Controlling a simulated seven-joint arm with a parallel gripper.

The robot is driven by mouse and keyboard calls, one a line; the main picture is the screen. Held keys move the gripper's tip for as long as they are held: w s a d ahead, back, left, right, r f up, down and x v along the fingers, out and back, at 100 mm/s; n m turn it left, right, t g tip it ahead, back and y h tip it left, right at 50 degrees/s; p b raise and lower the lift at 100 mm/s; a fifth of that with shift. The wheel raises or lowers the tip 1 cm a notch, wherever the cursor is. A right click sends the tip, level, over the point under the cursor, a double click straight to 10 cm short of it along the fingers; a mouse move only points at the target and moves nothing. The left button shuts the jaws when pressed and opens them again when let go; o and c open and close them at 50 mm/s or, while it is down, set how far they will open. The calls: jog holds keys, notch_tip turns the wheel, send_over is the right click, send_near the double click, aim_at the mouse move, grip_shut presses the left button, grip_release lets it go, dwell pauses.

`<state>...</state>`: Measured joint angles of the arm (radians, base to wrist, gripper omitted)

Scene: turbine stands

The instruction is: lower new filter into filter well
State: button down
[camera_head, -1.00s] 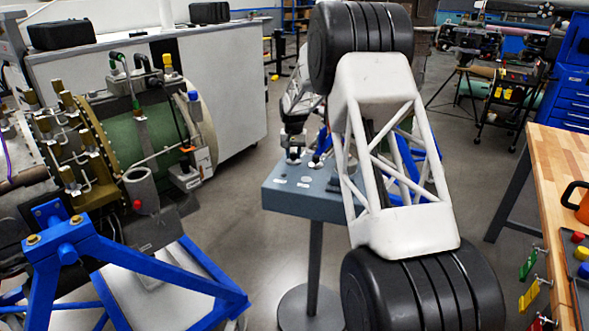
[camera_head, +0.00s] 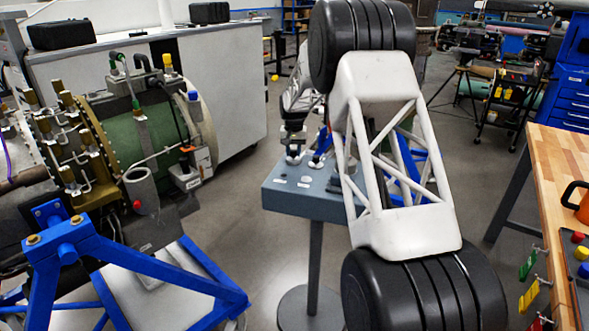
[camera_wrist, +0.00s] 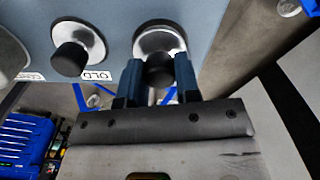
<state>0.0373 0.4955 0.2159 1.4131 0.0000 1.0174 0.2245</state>
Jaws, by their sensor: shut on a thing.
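In the wrist view my gripper (camera_wrist: 159,66) is shut on a black round knob (camera_wrist: 159,73), which looks like the top of a filter. I cannot tell whether the held filter touches that seat. A similar black knob (camera_wrist: 70,58) sits on a silver disc to the left, beside a label reading OLD. In the head view a grey open-topped cup (camera_head: 141,188), possibly the filter well, is on the turbine (camera_head: 150,130) at left.
The small stand (camera_head: 290,203) is in the middle, on a single post. A blue support frame (camera_head: 130,262) stands at front left. A wooden workbench (camera_head: 560,170) is at right. Open floor lies between the turbine and the stand.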

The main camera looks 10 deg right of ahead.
jog(key=shift+r, duration=0.25)
notch_tip(320, 180, up, 10)
jog(key=shift+r, duration=0.2)
dwell(2.1)
dwell(0.4)
jog(key=s+a+r+n, duration=0.1)
jog(key=s+a+n, duration=0.15)
jog(key=s, duration=0.75)
jog(key=s+a+r+n, duration=0.1)
jog(key=a+r, duration=0.3)
jog(key=a, duration=1.2)
jog(key=s+a+r+n, duration=0.1)
jog(key=a+r, duration=0.3)
jog(key=a, duration=1.3)
jog(key=s+a+r+n, duration=0.1)
jog(key=s+a+r, duration=0.2)
jog(key=a, duration=1.4)
jog(key=shift+s+r, duration=0.35)
jog(key=shift+r, duration=0.35)
